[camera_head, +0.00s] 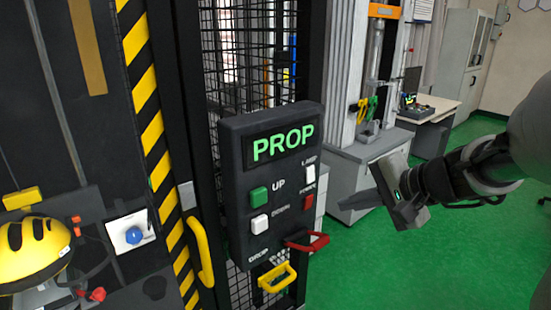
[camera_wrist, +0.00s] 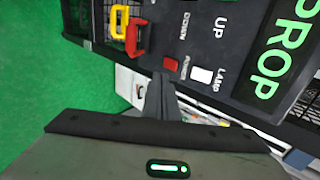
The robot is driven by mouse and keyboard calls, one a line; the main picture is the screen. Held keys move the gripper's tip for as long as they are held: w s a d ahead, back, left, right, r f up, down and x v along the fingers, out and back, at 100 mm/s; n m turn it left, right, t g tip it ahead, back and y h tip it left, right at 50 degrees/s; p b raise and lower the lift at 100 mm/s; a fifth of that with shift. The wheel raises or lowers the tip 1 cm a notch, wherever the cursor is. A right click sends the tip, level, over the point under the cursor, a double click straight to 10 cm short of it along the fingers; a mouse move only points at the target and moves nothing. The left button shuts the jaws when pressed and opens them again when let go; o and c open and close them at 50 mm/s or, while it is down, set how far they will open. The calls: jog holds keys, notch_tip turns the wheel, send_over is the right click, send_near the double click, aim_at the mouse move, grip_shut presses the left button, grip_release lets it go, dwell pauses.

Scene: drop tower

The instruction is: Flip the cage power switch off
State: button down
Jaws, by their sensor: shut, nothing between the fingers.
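The power switch is a small red rocker (camera_head: 307,202) below the white lamp switch on the right side of a dark control box (camera_head: 285,225). It also shows in the wrist view (camera_wrist: 170,65), beside the word POWER. My gripper (camera_head: 345,203) is to the right of the box, its fingers pointing at the panel. In the wrist view the closed fingers (camera_wrist: 161,78) end just short of or in front of the red rocker; I cannot tell whether they touch. The gripper is shut and empty. The rocker's tilt is too small to read.
The white lamp switch (camera_wrist: 201,75) sits close beside the red one. A green UP button (camera_head: 259,197) and a mesh cage (camera_head: 255,60) are near. Green floor lies clear at right.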

aim_at(310, 198)
jog(key=shift+w+a+f+p, duration=0.1)
jog(key=shift+w+a+f, duration=0.4)
jog(key=shift+w+a, duration=0.45)
jog(key=shift+w+a+f+p, duration=0.1)
jog(key=shift+w+a+f, duration=0.5)
jog(key=shift+w, duration=0.65)
jog(key=shift+w+a+f+p, duration=0.1)
jog(key=shift+w+a+f, duration=0.3)
jog(key=shift+w+a, duration=0.6)
jog(key=shift+w+d, duration=0.1)
jog(key=p, duration=0.1)
jog(key=r+p, duration=0.1)
jog(key=p, duration=0.1)
jog(key=shift+w+a+g, duration=0.25)
jog(key=shift+w+g, duration=0.05)
jog(key=shift+f+b, duration=0.4)
jog(key=shift+b, duration=0.1)
jog(key=shift+r, duration=0.15)
